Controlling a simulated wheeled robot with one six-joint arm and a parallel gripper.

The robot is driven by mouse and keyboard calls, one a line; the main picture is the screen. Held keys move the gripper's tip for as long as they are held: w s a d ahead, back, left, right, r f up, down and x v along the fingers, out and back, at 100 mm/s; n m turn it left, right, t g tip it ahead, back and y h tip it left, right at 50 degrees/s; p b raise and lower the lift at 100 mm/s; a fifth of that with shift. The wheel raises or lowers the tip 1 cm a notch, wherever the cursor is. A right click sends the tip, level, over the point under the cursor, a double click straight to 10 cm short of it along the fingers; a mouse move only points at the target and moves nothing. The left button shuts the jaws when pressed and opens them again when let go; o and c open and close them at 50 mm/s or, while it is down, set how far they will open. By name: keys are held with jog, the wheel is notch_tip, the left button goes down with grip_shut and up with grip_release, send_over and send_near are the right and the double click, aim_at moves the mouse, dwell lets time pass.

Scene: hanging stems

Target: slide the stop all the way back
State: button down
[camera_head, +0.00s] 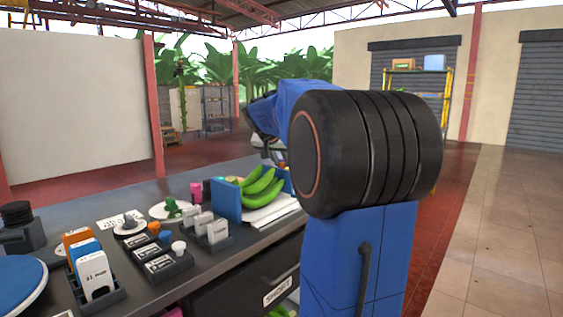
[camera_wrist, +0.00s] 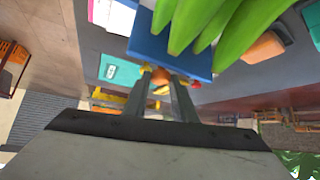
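A blue upright plate (camera_head: 227,200) stands on the bench at the left of the green bananas (camera_head: 262,185). A second blue piece (camera_head: 288,181) shows behind the bananas, partly hidden by my arm. I cannot tell for sure which is the stop. In the wrist view a blue plate (camera_wrist: 168,52) lies just beyond my gripper (camera_wrist: 160,76), with the bananas (camera_wrist: 215,20) over it. My fingers are apart, with a gap between them. A small orange thing shows between or beyond the tips; contact is unclear. In the head view my gripper is mostly hidden by my arm.
White sheets (camera_head: 270,213) lie under the bananas. Labelled holders (camera_head: 160,257), blue, orange and white cards (camera_head: 92,270) and a blue disc (camera_head: 18,284) stand on the bench nearer the camera. A drawer (camera_head: 250,285) is below. The tiled floor (camera_head: 495,220) at right is clear.

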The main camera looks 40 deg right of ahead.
jog(key=d, duration=0.4)
jog(key=shift+w+d, duration=0.2)
jog(key=shift+d, duration=0.15)
jog(key=c, duration=1.8)
grip_release()
jog(key=shift+a+r, duration=0.1)
jog(key=v, duration=1.7)
jog(key=shift+s+a, duration=0.1)
jog(key=shift+s, duration=0.05)
